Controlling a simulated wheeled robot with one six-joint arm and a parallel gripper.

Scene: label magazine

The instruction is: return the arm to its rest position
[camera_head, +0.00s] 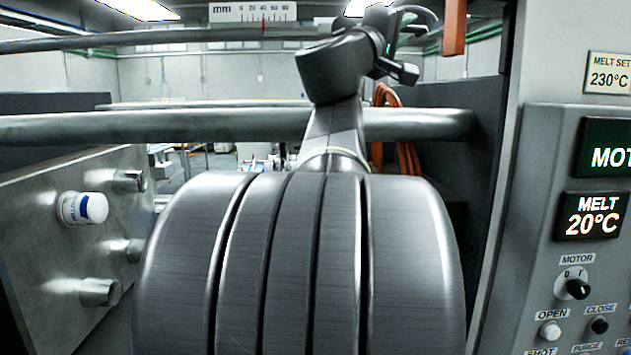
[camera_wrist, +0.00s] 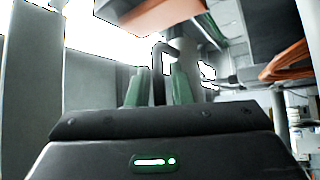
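My arm rises in the middle of the head view, with its wrist folded near the top, in front of the horizontal steel bars. My gripper shows in the wrist view (camera_wrist: 158,75) as two green fingers standing apart above the dark gripper body. A dark curved piece shows between the fingers. I cannot tell its distance, but neither finger visibly touches it. The gripper's fingertips are too small to make out in the head view. The lower part of the arm is hidden behind a large grey ribbed body in the foreground.
Steel bars (camera_head: 200,126) cross behind and beside the arm. An orange block (camera_head: 453,27) hangs right of the wrist and shows large in the wrist view (camera_wrist: 150,14). A control panel (camera_head: 545,230) stands at right. A white pot (camera_head: 82,208) is at the left plate (camera_head: 60,270).

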